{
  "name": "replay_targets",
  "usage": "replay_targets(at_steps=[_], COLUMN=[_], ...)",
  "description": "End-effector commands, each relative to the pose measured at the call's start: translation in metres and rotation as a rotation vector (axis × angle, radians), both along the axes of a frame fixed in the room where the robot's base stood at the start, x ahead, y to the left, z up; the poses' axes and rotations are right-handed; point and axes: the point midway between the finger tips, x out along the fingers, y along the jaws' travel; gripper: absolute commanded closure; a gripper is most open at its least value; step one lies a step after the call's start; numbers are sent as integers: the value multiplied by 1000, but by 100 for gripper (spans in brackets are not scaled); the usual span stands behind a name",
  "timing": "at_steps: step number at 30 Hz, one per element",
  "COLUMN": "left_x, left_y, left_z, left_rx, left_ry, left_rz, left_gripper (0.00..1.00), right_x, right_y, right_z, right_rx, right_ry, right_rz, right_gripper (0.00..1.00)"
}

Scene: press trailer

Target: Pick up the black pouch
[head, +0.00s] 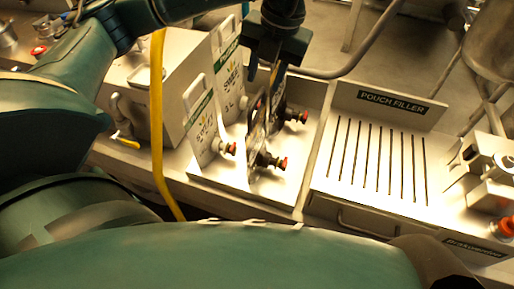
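Thin black pouches stand upright on the metal tray, seen nearly edge-on. The nearer black pouch (256,125) has a black spout with a red cap at its lower right. Behind it is another dark pouch (277,98), partly hidden, with a similar red-capped spout. My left gripper (263,78) points down just above the tops of the black pouches. Its dark fingers look apart, with a gap between them. Whether they touch a pouch is hard to tell. My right gripper is not in view.
White pouches (203,125) with green labels stand left of the black ones, beside a metal box (140,85). A slotted pouch filler (375,160) with a raised sign is at right. A yellow hose (157,120) hangs at left. Metal fittings (490,170) stand far right.

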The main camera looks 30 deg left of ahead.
Motion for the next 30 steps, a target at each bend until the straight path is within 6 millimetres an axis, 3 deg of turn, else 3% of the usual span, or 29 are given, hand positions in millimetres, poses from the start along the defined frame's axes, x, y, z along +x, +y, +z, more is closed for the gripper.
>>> replay_targets(at_steps=[9,19,30], left_x=[-3,-3,-3], left_y=[13,14,13], left_z=[-41,-48,-47], left_rx=[1,0,-1], left_ry=[4,0,1], left_rz=[0,-1,-1], left_gripper=[64,65,95], right_x=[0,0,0], right_y=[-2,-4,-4], right_z=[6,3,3], right_rx=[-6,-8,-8], right_ry=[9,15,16], right_rz=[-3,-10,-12], right_gripper=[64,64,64])
